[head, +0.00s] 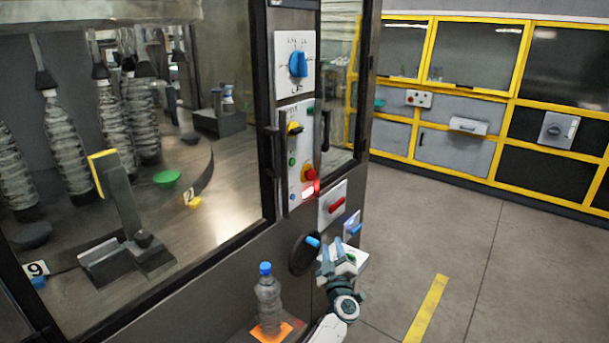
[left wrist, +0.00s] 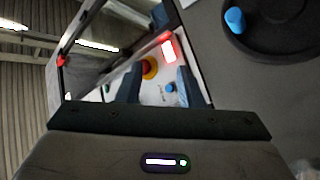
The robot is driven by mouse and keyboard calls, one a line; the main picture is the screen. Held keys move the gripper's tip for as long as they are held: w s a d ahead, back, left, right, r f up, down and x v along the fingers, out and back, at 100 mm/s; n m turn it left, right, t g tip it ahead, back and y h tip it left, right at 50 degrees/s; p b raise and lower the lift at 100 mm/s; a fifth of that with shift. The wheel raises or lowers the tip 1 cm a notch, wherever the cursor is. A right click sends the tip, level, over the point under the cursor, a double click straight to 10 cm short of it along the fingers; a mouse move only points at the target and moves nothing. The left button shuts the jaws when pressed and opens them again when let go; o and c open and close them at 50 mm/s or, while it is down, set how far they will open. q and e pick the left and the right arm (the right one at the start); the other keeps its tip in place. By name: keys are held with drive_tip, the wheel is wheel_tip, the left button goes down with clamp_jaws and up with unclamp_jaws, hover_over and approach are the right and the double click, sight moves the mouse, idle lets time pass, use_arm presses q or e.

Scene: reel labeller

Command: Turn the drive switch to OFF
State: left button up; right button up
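My left gripper (head: 342,240) is in front of the machine's lower panel, below the red-handled switch (head: 336,204). In the left wrist view its two fingers (left wrist: 158,88) stand apart with nothing between them. Beyond them show a red-and-yellow stop button (left wrist: 150,67), a blue button (left wrist: 169,88) and a lit red lamp (left wrist: 169,50). The head view shows a blue rotary knob (head: 298,64) on a white plate, and a yellow-and-black switch (head: 294,128) on the panel below. My right gripper is not in view.
A black handwheel (head: 302,256) with a blue handle is left of my gripper. A bottle with a blue cap (head: 268,298) stands on an orange pad at lower left. Glass doors and a vertical handle (head: 326,130) flank the panel. Floor at right is clear.

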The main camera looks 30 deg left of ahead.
use_arm(q)
drive_tip(key=w+a+r+n+g+y+p, duration=0.2)
drive_tip(key=r+n+g+y, duration=0.5)
drive_tip(key=r, duration=1.3)
drive_tip(key=n+g+h+p, duration=0.2)
drive_tip(key=n+h, duration=0.2)
drive_tip(key=n, duration=0.3)
approach(300, 132)
drive_tip(key=p+x, duration=0.4)
drive_tip(key=x, duration=0.3)
drive_tip(key=shift+s+a+r, duration=0.1)
drive_tip(key=shift+a+r, duration=0.05)
drive_tip(key=shift+r, duration=0.05)
drive_tip(key=shift+p+x, duration=0.3)
drive_tip(key=shift+x, duration=0.45)
drive_tip(key=shift+f, duration=0.15)
drive_tip(key=shift+c, duration=0.4)
clamp_jaws()
